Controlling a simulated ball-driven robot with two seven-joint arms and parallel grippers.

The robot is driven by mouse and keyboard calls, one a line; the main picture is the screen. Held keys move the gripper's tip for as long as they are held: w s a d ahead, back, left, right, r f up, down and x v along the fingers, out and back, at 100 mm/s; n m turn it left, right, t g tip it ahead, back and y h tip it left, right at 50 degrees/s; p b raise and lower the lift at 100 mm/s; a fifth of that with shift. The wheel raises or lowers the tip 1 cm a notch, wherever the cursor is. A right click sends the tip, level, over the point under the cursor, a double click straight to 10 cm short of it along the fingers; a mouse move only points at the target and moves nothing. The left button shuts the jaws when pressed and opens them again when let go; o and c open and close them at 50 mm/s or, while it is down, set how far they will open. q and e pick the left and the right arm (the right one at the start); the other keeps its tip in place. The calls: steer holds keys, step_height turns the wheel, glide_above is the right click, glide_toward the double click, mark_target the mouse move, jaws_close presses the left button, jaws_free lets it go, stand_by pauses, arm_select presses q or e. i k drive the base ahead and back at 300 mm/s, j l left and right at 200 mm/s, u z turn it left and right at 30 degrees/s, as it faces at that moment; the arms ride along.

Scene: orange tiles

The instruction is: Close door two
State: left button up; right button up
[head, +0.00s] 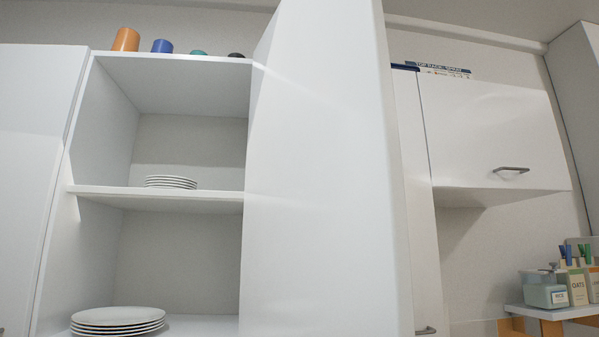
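A white cabinet door (320,190) stands open in the middle of the head view, swung out towards me. Its lower end runs out of the picture and no handle shows on it. The open cabinet (160,130) to its left shows a middle shelf (110,192) with a stack of small plates (171,182). A stack of larger plates (118,319) sits at the bottom. The door hides the right part of the cabinet. No door carries a visible number. Neither of my grippers is in view.
A shut door (35,170) stands left of the open cabinet. Right of the open door are a narrow shut door (418,220) and a shut wall cabinet (490,125). Cups (126,39) stand on top. A small shelf (560,312) at lower right holds jars and boxes.

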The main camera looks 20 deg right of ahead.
mark_target(326, 246)
steer(key=l+u, duration=0.25)
steer(key=l, duration=0.3)
steer(key=l+u, duration=0.2)
steer(key=l, duration=0.3)
steer(key=k+l+u, duration=0.25)
steer(key=l, duration=0.25)
steer(key=i+l+z, duration=0.1)
steer(key=z, duration=0.25)
